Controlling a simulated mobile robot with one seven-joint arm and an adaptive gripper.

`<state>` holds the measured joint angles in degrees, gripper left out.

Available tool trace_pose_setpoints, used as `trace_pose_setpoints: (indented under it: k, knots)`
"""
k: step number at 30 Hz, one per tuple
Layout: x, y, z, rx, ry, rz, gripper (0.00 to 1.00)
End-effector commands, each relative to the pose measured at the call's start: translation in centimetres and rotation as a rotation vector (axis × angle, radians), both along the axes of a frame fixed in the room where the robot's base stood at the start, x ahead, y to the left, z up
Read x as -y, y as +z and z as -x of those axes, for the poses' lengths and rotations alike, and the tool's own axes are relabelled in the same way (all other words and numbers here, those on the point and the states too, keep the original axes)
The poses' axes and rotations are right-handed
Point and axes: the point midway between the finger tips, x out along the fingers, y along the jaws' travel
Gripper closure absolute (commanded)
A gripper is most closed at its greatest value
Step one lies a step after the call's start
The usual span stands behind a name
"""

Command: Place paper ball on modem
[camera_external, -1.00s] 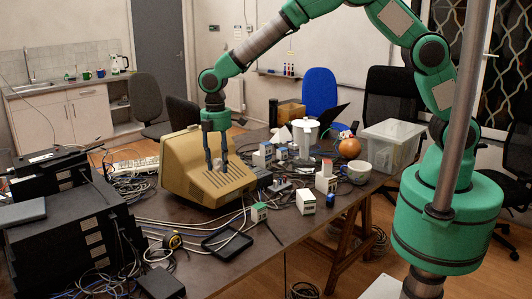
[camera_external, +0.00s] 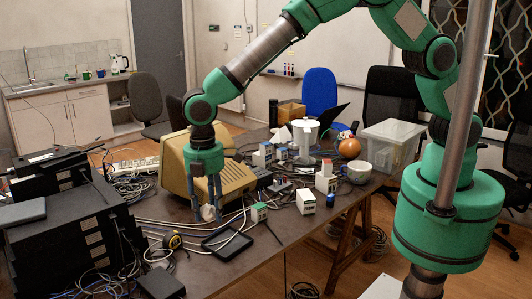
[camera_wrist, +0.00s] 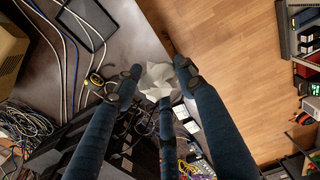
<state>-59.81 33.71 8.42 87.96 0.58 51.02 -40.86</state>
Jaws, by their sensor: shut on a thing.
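A crumpled white paper ball (camera_wrist: 157,80) is held between the fingertips of my gripper (camera_wrist: 156,90) in the wrist view. In the external view the pale ball (camera_external: 208,213) shows at the fingertips of my gripper (camera_external: 208,208), in front of the beige monitor and over the near part of the table. I cannot tell for sure which device is the modem. Black stacked devices (camera_external: 70,235) stand on the left, and several small white boxes are on the table to the right.
The beige monitor (camera_external: 232,184) stands just behind my gripper. A black tray (camera_external: 228,243), a yellow tape measure (camera_external: 172,240) and loose cables lie on the table (camera_external: 262,265).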

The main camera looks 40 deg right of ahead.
Motion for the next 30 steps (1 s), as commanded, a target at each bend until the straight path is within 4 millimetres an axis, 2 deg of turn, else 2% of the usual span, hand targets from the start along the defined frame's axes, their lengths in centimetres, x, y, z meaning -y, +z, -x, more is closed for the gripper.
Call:
trace_pose_setpoints:
  k: [1, 5, 12, 18, 24, 30]
  knots:
    - [0.2, -1.6, 0.0, -0.003, -0.001, 0.006, 0.68]
    - [0.2, -4.6, 0.0, -0.003, -0.002, 0.006, 0.68]
    - [0.3, -11.6, 0.0, -0.004, -0.002, 0.006, 0.68]
    - [0.2, -15.9, -0.1, -0.002, -0.002, 0.004, 0.68]
    - [0.2, -17.7, -0.1, -0.002, -0.002, 0.002, 0.68]
    - [0.2, -18.0, -0.1, -0.001, -0.002, 0.002, 0.68]
